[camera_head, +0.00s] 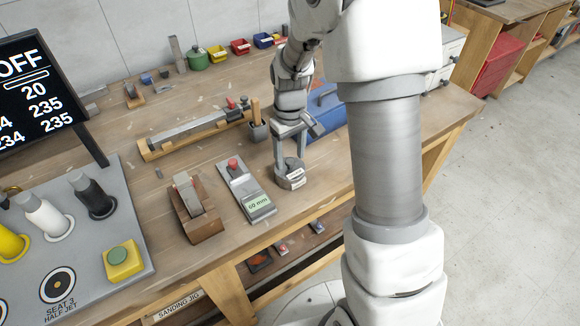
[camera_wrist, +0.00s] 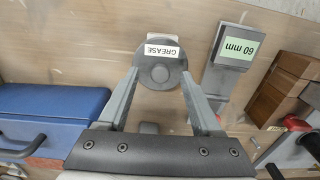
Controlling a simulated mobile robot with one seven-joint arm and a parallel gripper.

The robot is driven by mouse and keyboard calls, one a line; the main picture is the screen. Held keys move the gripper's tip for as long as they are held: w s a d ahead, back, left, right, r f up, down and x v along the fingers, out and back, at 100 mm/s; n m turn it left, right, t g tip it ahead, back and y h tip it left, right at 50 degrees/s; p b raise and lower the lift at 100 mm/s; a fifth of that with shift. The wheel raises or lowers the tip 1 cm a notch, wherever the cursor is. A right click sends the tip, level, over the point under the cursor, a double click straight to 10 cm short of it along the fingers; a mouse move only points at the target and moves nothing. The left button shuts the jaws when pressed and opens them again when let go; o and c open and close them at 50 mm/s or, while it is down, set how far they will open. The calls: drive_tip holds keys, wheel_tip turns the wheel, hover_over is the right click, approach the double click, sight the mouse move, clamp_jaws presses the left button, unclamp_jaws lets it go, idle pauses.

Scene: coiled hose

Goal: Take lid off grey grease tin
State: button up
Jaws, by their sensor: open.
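The grey grease tin (camera_head: 291,182) stands upright on the workbench below my gripper. In the wrist view it shows from above as a dark grey round lid (camera_wrist: 148,75) with a small round knob in the middle and a white GREASE label (camera_wrist: 162,52). My gripper (camera_head: 289,158) points down over the tin. In the wrist view the fingers of my gripper (camera_wrist: 158,79) are apart, one on each side of the lid. I cannot tell whether either finger touches it. The tin's body is mostly hidden under the lid in the wrist view.
A grey gauge marked 60 mm (camera_head: 259,204) and a wooden block tool (camera_head: 204,226) lie left of the tin. A blue box (camera_head: 328,112) stands behind it to the right. A green pot (camera_head: 197,60) and coloured bins stand at the back. Bare bench lies right of the tin.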

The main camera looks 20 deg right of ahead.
drive_tip(key=shift+f, duration=0.45)
clamp_jaws()
drive_tip(key=shift+r, duration=0.1)
